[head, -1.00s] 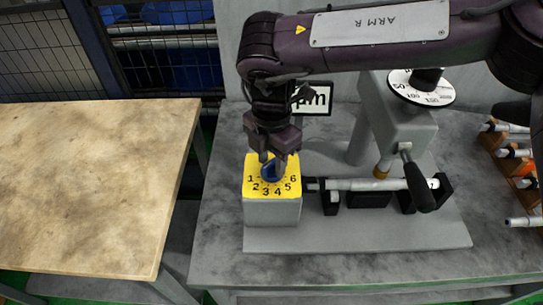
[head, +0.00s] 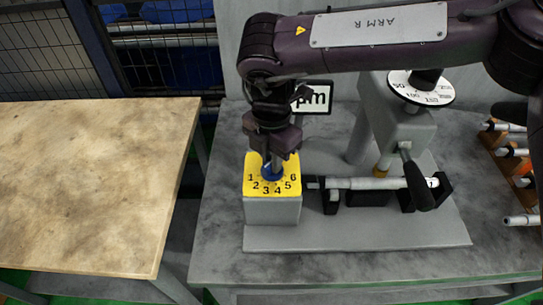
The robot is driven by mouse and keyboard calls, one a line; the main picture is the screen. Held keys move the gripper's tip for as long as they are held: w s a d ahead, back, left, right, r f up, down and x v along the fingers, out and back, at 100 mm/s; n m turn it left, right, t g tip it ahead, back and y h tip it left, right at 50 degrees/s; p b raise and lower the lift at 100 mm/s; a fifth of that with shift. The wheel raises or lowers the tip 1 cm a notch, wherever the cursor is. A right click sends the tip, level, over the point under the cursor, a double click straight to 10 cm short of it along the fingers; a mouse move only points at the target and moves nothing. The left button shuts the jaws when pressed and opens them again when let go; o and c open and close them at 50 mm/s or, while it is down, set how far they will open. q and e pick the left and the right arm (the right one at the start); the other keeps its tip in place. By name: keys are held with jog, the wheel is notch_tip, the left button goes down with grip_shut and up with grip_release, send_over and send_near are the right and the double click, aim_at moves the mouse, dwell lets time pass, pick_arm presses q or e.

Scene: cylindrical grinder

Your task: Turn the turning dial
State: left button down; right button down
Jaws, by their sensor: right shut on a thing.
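The numbers 1 to 6 run around the knob's front side. My left gripper is not in view.
The block stands on a grey base plate (head: 370,237) with a grinder head (head: 400,130), a white round scale (head: 420,87) and a horizontal cylinder (head: 370,184). A rack of cylinders (head: 512,152) is at the right. A bare tan table (head: 90,190) lies left.

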jog(key=n+p, duration=0.1)
jog(key=n, duration=0.3)
jog(key=shift+r+n, duration=0.1)
jog(key=shift+n, duration=0.3)
jog(key=n+p, duration=0.1)
jog(key=n, duration=0.5)
jog(key=shift+w, duration=0.1)
dwell(0.3)
jog(key=c, duration=1.4)
grip_release()
notch_tip(320, 180, up, 8)
jog(key=shift+f+b, duration=0.15)
jog(key=shift+b, duration=0.15)
